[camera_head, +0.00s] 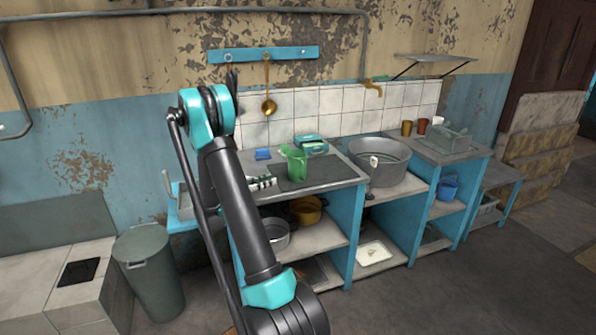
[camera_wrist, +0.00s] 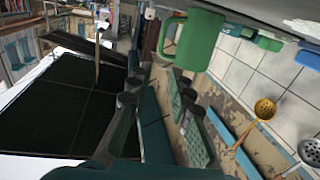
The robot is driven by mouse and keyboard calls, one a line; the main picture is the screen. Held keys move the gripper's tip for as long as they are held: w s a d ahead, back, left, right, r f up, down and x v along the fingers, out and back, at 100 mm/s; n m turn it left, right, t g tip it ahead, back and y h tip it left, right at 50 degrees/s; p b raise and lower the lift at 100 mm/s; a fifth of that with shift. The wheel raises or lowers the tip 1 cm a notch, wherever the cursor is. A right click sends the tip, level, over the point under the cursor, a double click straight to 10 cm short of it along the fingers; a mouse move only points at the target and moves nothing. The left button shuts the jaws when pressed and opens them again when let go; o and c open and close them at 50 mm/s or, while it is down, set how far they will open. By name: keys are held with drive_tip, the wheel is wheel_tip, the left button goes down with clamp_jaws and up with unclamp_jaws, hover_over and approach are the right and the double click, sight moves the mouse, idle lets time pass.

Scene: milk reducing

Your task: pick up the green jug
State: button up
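The green jug (camera_head: 297,165) stands upright on the dark top of the counter in the head view, its handle toward the upper left. It also shows at the top of the wrist view (camera_wrist: 194,40), which is turned on its side, with the handle on the left. My gripper (camera_wrist: 160,82) is open in the wrist view, its two fingers spread with nothing between them. The jug lies beyond the fingertips, apart from them. In the head view my arm hides most of the gripper.
The counter (camera_head: 327,186) holds a blue sponge-like item (camera_head: 263,154) and a teal box (camera_head: 311,145) behind the jug. A large metal basin (camera_head: 379,162) stands to the right. A ladle (camera_head: 268,104) hangs on the wall rack. A grey bin (camera_head: 148,272) stands at left.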

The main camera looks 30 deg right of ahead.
sight(304, 179)
drive_tip(key=d, duration=1.7)
drive_tip(key=shift+c, duration=0.3)
clamp_jaws()
